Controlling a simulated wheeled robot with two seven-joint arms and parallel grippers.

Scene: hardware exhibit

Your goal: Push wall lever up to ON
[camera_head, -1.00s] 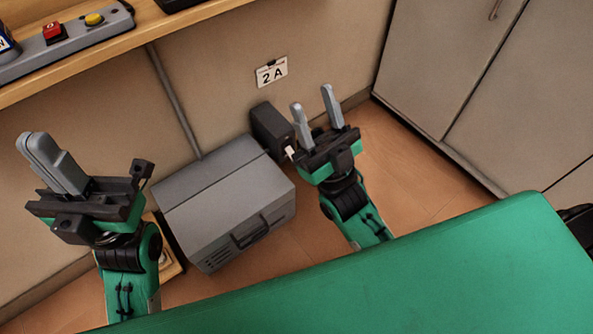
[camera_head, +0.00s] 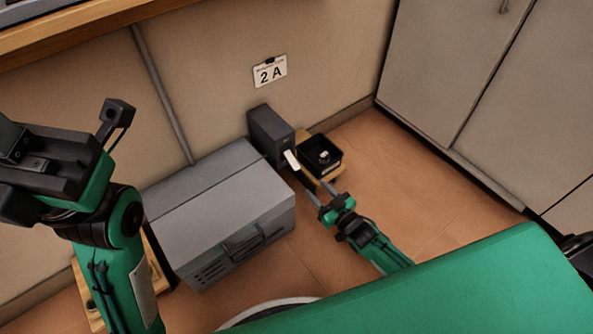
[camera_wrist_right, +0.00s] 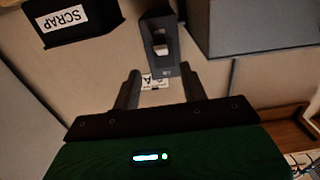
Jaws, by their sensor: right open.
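The wall lever unit is a dark grey box (camera_head: 270,133) low on the wall under the 2 A sign. Its white lever handle (camera_head: 291,160) sticks out from the front and slants downward. The box (camera_wrist_right: 158,62) and white handle (camera_wrist_right: 160,42) also show in the right wrist view, ahead of the fingers. My right gripper (camera_head: 322,193) is open and empty, below and to the right of the handle and apart from it. It also shows in the right wrist view (camera_wrist_right: 160,88).
A large grey case (camera_head: 215,210) stands left of the lever box. A black bin (camera_head: 322,150) stands to its right; the wrist view shows a SCRAP label on a dark bin (camera_wrist_right: 95,27). Cabinets (camera_head: 450,70) line the right, with open floor (camera_head: 420,190) before them.

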